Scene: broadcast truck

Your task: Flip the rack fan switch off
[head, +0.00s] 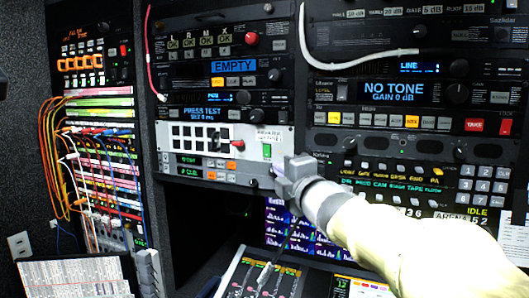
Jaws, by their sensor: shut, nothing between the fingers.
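A pale grey panel (185,151) with a block of dark square openings sits in the middle rack column. At its right end is a small green switch (267,151) under a white label (269,136) too small to read surely. I take this for the rack fan switch; its position cannot be made out. A red knob or lever (237,142) sits to its left. My gripper (277,174) is shut and empty, just below and right of the green switch, in front of the panel's lower right corner. Whether it touches anything is unclear.
Rack units with buttons and displays surround the panel, including one reading NO TONE (394,88). A white cable (360,62) hangs across the upper right units. A patch bay (100,165) with coloured cables stands left. Monitors (288,222) and a fader console (262,278) lie below.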

